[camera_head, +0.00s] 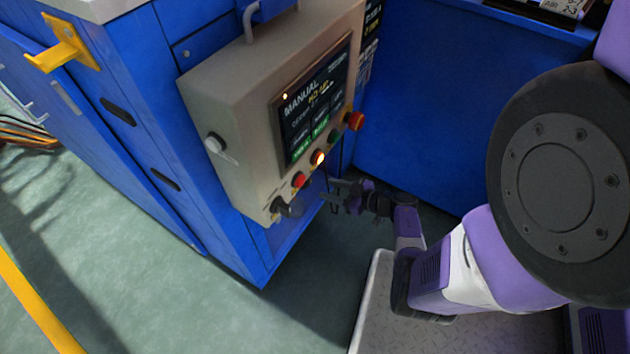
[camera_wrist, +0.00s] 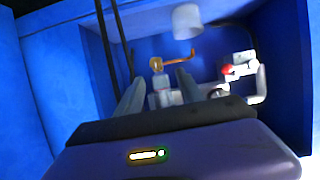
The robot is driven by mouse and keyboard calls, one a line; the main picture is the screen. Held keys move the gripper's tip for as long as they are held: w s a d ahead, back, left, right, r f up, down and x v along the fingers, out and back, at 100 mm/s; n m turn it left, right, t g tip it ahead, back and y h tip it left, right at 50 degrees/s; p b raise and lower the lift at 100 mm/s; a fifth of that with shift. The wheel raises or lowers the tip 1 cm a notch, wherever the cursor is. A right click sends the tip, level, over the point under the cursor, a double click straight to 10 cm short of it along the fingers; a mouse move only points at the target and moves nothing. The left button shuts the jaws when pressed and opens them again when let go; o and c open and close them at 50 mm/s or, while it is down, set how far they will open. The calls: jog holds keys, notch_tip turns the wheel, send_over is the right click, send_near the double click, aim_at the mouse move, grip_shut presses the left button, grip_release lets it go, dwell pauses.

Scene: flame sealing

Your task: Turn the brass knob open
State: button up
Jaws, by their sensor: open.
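In the wrist view, a small brass-coloured knob (camera_wrist: 157,64) with an orange-brown lever or pipe (camera_wrist: 180,60) to its right shows inside a blue recess. It appears beyond and between the fingertips of my gripper (camera_wrist: 160,76), and a pale fitting is just below it. My gripper is open, with nothing visible held between the fingers. I see no contact with the knob, but the depth is hard to judge. In the head view, my gripper (camera_head: 338,192) is beside the lower right of the control box. The brass knob cannot be made out there.
The grey control box (camera_head: 225,100) has a lit screen and several buttons and knobs. In the wrist view, a white cylinder (camera_wrist: 187,21) hangs above, and a red knob (camera_wrist: 227,70) on white fittings is at right. Blue walls (camera_wrist: 60,90) enclose the recess.

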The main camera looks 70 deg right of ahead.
aim_at(308, 181)
jog(key=d+b+x, duration=0.1)
jog(key=b+x, duration=0.2)
jog(key=x, duration=0.4)
jog(key=shift+f+b, duration=0.35)
jog(key=shift+b, duration=0.05)
jog(key=shift+w, duration=0.15)
grip_shut()
